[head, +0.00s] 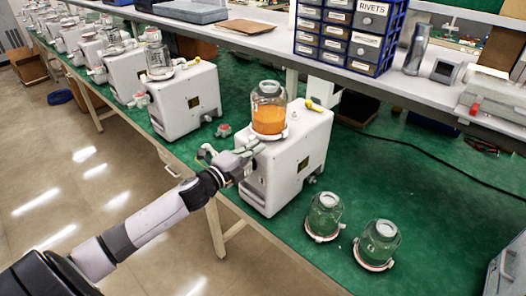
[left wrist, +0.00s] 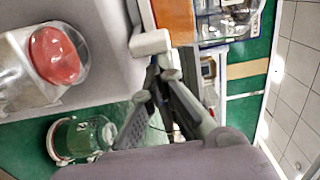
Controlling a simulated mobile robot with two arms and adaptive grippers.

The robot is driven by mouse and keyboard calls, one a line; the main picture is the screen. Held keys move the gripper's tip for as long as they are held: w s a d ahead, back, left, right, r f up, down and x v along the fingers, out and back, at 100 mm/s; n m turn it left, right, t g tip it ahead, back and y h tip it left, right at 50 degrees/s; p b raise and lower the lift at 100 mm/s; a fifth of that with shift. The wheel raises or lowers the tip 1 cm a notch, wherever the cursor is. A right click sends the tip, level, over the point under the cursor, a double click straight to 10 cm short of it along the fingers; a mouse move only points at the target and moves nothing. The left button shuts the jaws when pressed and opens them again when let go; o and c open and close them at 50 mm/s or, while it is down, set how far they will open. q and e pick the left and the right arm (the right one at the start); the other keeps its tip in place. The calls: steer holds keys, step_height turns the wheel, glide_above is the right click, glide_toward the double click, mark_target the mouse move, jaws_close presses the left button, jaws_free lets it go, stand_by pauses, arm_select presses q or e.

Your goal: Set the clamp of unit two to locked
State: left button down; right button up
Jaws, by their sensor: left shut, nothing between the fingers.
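The nearest white pump unit (head: 290,165) stands on the green bench with a glass canister of orange contents (head: 268,110) upright on top. A white clamp ring (head: 268,135) surrounds the canister's base. I cannot read a unit number. My left gripper (head: 260,147) is shut and empty at the ring's front left. In the left wrist view, the gripper (left wrist: 168,74) has its fingertips together just below a white clamp lever (left wrist: 150,43), close to or touching it; I cannot tell which. The orange canister (left wrist: 174,18) is behind the lever there. My right gripper is not in view.
Another white pump (head: 185,100) with a clear canister stands to the left, with more behind. Two glass jars (head: 324,213) (head: 380,240) in white rings stand on the bench at right. A shelf with a blue drawer rack (head: 340,35) runs above the back.

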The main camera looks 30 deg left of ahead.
arm_select(q)
steer(key=a+m+h, duration=0.1)
steer(key=a+h, duration=0.1)
steer(key=shift+a+m+g+h+b, duration=0.1)
steer(key=shift+m+g+h+b, duration=0.2)
steer(key=shift+m+g+b, duration=0.1)
steer(key=shift+a, duration=0.2)
stand_by(0.4)
